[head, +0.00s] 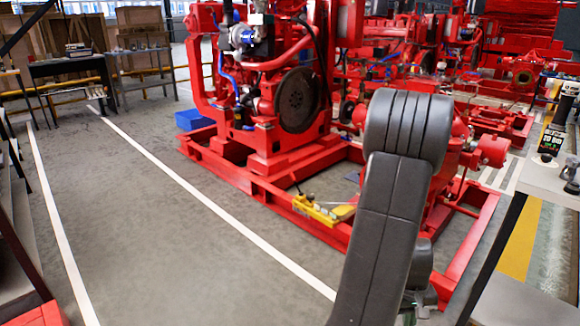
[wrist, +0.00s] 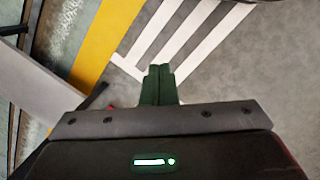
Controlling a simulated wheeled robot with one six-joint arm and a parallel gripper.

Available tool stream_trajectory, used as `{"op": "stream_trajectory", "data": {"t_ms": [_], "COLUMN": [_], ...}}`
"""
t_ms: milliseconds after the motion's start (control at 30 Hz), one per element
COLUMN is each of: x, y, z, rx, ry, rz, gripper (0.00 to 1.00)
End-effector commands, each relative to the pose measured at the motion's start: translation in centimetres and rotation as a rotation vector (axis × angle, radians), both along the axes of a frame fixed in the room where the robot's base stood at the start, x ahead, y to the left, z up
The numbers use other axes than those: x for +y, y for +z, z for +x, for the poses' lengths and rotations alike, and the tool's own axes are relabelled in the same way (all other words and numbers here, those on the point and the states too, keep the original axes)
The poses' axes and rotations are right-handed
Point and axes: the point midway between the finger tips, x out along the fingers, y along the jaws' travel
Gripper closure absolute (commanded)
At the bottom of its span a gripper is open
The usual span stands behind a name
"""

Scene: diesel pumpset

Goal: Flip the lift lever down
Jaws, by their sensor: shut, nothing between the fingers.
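The red diesel pumpset (head: 275,100) stands on a red base frame (head: 225,165) in the middle of the head view. I cannot make out the lift lever for certain in either view. My dark arm covers part of the pumpset's right side in the head view. My gripper (wrist: 160,70) shows in the wrist view with its two dark fingers side by side, shut and empty. It is above the grey floor with white stripes and touches nothing that I can see.
A yellow item (head: 315,210) lies on the frame's near rail. A pale table (head: 535,184) with devices on it stands close at the right. More red pumpsets stand behind. Workbenches (head: 70,68) are at the back left. The grey floor (head: 170,220) at left is clear.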

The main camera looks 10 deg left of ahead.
Motion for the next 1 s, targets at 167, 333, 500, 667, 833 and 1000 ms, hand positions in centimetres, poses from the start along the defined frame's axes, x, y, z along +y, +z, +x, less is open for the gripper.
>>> {"op": "stream_trajectory", "data": {"t_ms": [167, 333, 500, 667, 833, 1000], "x": [-2.7, -4.3, -5.0, -5.0, -5.0, -5.0], "y": [-3.7, -6.5, -7.8, -7.9, -7.9, -7.9], "z": [2.5, 3.6, 4.1, 4.1, 4.1, 4.1], "rx": [0.011, 0.012, 0.009, 0.009, 0.009, 0.009], "ry": [0.002, 0.009, 0.011, 0.012, 0.012, 0.012], "rz": [0.014, 0.022, 0.025, 0.026, 0.026, 0.026], "gripper": [1.0, 1.0, 1.0, 1.0, 1.0, 1.0]}}
